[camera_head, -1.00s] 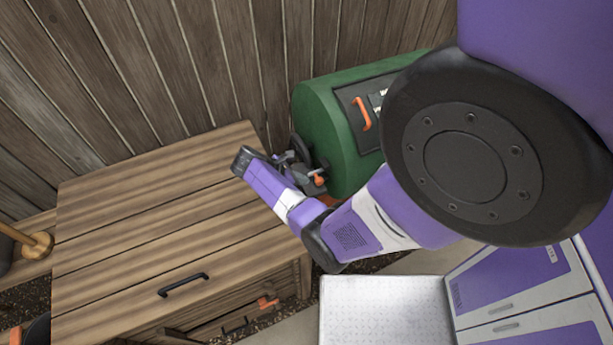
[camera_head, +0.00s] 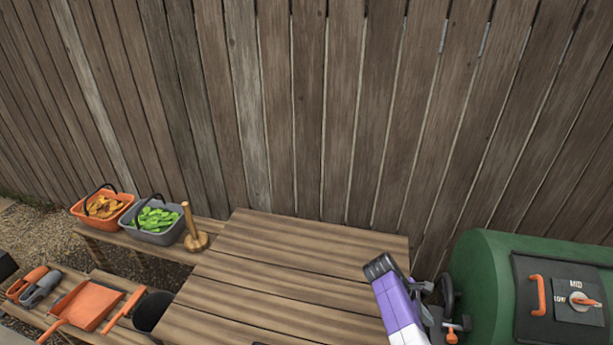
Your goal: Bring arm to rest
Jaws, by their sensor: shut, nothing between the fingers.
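The end of my purple and white arm rises from the bottom edge, right of centre, with a dark cap on its wrist. My gripper (camera_head: 427,290) is the small dark grey part on the right side of this wrist. It is shut and empty, though its fingers are small and hard to make out. It is beside the green drum, close to the drum's dark wheel; I cannot tell whether they touch.
A slatted wooden table (camera_head: 285,265) lies left of my arm. The green drum (camera_head: 480,270) has an orange handle and a dial. An orange basket (camera_head: 90,219), a grey basket (camera_head: 160,237) and a wooden post (camera_head: 190,228) stand left. An orange dustpan (camera_head: 85,308) lies lower left. A fence closes the back.

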